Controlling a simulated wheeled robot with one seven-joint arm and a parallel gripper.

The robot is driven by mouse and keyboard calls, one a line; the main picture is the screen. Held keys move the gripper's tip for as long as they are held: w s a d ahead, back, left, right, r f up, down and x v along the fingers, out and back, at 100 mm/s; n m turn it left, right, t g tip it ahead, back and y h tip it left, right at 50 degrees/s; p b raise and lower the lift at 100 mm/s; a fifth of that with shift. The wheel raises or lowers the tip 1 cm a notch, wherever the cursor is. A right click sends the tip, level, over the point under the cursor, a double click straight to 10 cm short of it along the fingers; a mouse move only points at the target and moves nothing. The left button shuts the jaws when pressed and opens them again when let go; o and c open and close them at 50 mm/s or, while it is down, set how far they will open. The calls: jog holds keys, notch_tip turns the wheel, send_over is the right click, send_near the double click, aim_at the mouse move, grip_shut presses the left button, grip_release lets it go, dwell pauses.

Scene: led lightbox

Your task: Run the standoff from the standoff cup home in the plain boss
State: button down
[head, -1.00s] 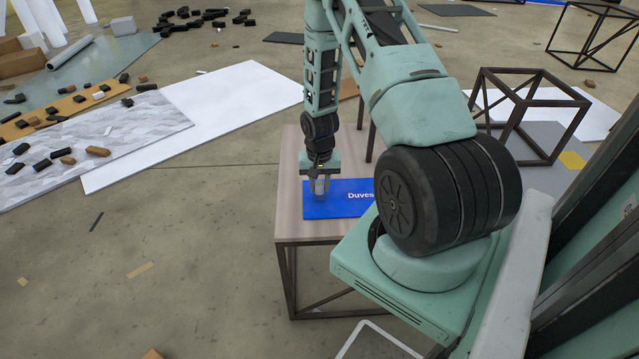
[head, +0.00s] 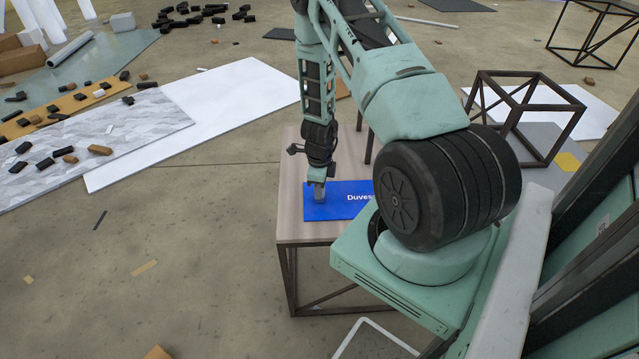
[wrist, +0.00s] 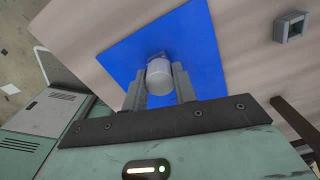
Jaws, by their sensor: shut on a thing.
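The blue panel (head: 338,210) marked "Duves…" lies on the small table; it fills the middle of the wrist view (wrist: 205,60). My gripper (head: 319,195) points down over its left part, very low. In the wrist view, my gripper's two fingers (wrist: 160,80) are shut on the standoff (wrist: 159,78), a pale, short cylinder. Something grey shows just beyond the standoff's far end; I cannot tell whether it is the plain boss or whether they touch. A grey square block with a dark recess (wrist: 291,26) stands on the table off the panel, possibly the standoff cup; its recess looks empty.
The wooden tabletop (head: 291,190) is otherwise mostly bare around the panel. My arm hides its right side in the head view. A dark open cube frame (head: 525,115) stands behind at right. White boards (head: 240,105) and scattered dark pieces lie on the floor at left.

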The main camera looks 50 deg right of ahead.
jog(key=m, duration=0.2)
jog(key=m+p, duration=0.1)
jog(key=m, duration=0.2)
jog(key=m+p, duration=0.1)
jog(key=m, duration=0.1)
jog(key=shift+r, duration=0.25)
jog(key=m+p, duration=0.2)
jog(key=m, duration=0.2)
jog(key=shift+m, duration=0.3)
jog(key=shift+f+b, duration=0.2)
jog(key=shift+b, duration=0.15)
jog(key=m, duration=0.3)
jog(key=c, duration=1)
grip_release()
jog(key=shift+c, duration=0.2)
notch_tip(320, 180, up, 17)
jog(key=p, duration=1.1)
jog(key=shift+r+p, duration=0.15)
jog(key=shift+p, duration=0.25)
jog(key=shift+w+r, duration=0.1)
